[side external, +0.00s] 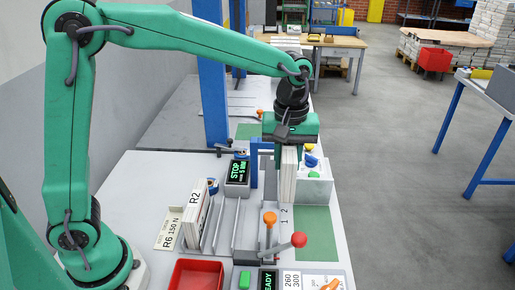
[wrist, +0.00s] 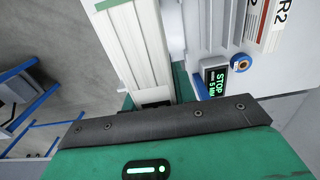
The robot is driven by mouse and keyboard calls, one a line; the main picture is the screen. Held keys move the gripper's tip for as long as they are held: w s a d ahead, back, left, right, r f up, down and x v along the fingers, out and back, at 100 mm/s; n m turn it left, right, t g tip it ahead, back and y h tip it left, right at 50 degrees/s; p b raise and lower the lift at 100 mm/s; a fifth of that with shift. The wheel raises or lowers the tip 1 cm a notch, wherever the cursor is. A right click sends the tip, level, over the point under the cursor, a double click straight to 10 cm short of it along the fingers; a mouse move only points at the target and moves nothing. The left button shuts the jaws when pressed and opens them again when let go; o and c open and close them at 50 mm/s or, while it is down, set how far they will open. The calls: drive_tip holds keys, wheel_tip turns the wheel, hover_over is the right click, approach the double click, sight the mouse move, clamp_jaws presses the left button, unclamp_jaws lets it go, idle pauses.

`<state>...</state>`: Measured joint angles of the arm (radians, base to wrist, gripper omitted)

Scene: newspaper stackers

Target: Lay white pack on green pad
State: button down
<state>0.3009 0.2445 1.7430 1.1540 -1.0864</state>
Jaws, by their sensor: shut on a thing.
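My gripper (side external: 290,152) points down and is shut on the white pack (side external: 288,182). The pack hangs upright below the jaws, by the back left edge of the green pad (side external: 313,222). I cannot tell whether its lower end touches anything. In the wrist view the white pack (wrist: 138,45) stretches away from the dark-edged green gripper body. The green pad lies flat on the bench, with its bare part in front and to the right of the pack.
Levers with an orange knob (side external: 269,218) and a red knob (side external: 298,240) rise close in front of the pack. A grey box with coloured knobs (side external: 315,185) stands just right. A STOP display (side external: 238,171), upright R2 packs (side external: 196,212) and a red tray (side external: 196,276) are left.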

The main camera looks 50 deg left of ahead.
drive_tip(key=w+d+f, duration=0.5)
drive_tip(key=d+f, duration=0.1)
drive_tip(key=f, duration=0.2)
drive_tip(key=shift+w+d, duration=0.15)
drive_tip(key=shift+d, duration=0.2)
drive_tip(key=shift+f, duration=3.85)
drive_tip(key=shift+f, duration=0.6)
drive_tip(key=c, duration=1)
unclamp_jaws()
drive_tip(key=shift+c, duration=0.2)
wheel_tip(320, 180, up, 8)
